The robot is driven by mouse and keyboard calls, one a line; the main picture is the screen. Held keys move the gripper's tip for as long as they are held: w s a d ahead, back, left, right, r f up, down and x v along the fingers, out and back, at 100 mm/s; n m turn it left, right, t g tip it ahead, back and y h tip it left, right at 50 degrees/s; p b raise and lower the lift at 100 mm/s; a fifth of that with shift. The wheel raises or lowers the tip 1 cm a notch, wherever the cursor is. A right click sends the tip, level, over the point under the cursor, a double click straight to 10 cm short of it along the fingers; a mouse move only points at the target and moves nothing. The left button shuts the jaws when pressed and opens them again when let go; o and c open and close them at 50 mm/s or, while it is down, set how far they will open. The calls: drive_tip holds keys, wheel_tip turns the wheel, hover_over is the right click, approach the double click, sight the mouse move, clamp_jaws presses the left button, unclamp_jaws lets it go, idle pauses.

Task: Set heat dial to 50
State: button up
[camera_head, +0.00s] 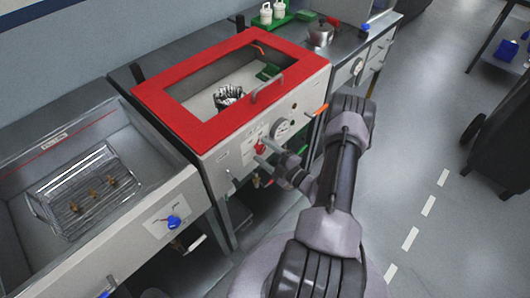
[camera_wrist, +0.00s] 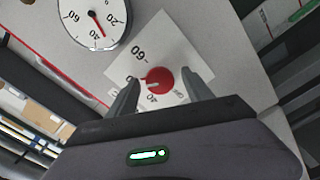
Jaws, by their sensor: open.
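The heat dial is a red round knob (camera_wrist: 160,80) on a white scale plate (camera_wrist: 172,50) in the wrist view. A "60" and a "40" can be made out on the plate. A small pale pointer mark shows at the knob's left side; the number nearest it is partly hidden by a finger. My gripper (camera_wrist: 160,86) is open, with one finger on each side of the knob; I cannot tell whether either touches it. In the head view the red knob (camera_head: 260,148) sits on the front panel of the red-topped housing (camera_head: 190,122), with my gripper (camera_head: 263,151) at it.
A round gauge (camera_wrist: 95,22) sits beside the dial. An orange-handled lever (camera_head: 321,110) is to the right on the same panel. A sink-like tank (camera_head: 60,150) with a blue knob (camera_head: 173,222) stands at left. The floor (camera_head: 425,150) at right is largely clear.

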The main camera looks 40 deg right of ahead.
drive_tip(key=s+d+p, duration=0.1)
drive_tip(key=s+p, duration=0.2)
drive_tip(key=s, duration=1.4)
drive_tip(key=shift+s+d, duration=0.2)
drive_tip(key=shift+w, duration=0.1)
